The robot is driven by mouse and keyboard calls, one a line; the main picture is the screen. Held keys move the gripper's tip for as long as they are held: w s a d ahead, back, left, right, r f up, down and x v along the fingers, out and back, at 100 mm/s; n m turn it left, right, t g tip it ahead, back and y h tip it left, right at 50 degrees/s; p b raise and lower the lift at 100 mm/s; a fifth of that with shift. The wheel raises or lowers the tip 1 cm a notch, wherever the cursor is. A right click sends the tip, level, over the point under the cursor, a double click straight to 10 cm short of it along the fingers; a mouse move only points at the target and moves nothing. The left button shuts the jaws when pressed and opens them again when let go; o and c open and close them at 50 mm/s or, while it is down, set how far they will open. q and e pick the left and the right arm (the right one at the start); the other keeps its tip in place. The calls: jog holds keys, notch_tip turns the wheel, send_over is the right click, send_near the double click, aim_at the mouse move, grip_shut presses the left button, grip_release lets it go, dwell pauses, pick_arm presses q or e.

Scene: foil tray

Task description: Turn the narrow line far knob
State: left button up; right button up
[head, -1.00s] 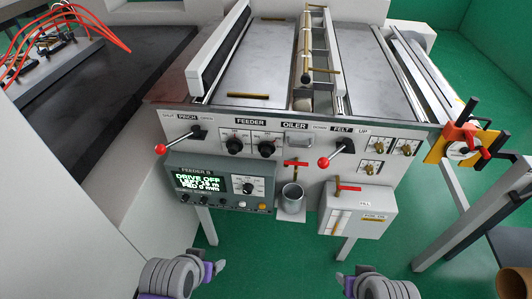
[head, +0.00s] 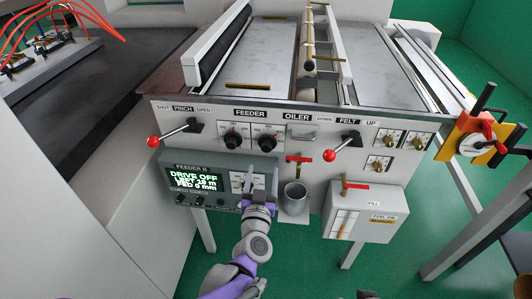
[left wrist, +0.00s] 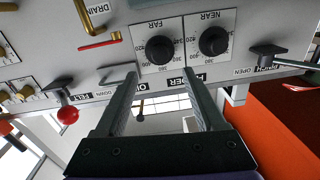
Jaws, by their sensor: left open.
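Two round black knobs with white dial plates sit under the FEEDER label on the machine's front. The right one in the head view (head: 267,142) reads FAR in the left wrist view (left wrist: 159,50). The NEAR knob (head: 233,140) is beside it and also shows in the left wrist view (left wrist: 214,41). My left gripper (head: 249,183) is in front of the panel, below the knobs. Its two fingers (left wrist: 160,76) are apart with nothing between them, pointing toward the FAR and NEAR knobs without touching them. My right gripper is out of view.
The grey FEEDER B control box (head: 205,170) is behind my left gripper, which hides its right part. Red-ball levers (head: 154,141) (head: 329,155) stick out on both sides. A metal cup (head: 294,198) and a red-handled tap (head: 302,157) are to the right.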

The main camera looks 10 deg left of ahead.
aim_at(266, 149)
pick_arm(q)
jog(key=w, duration=0.9)
jog(key=shift+w+p, duration=0.3)
jog(key=shift+w, duration=0.05)
grip_shut()
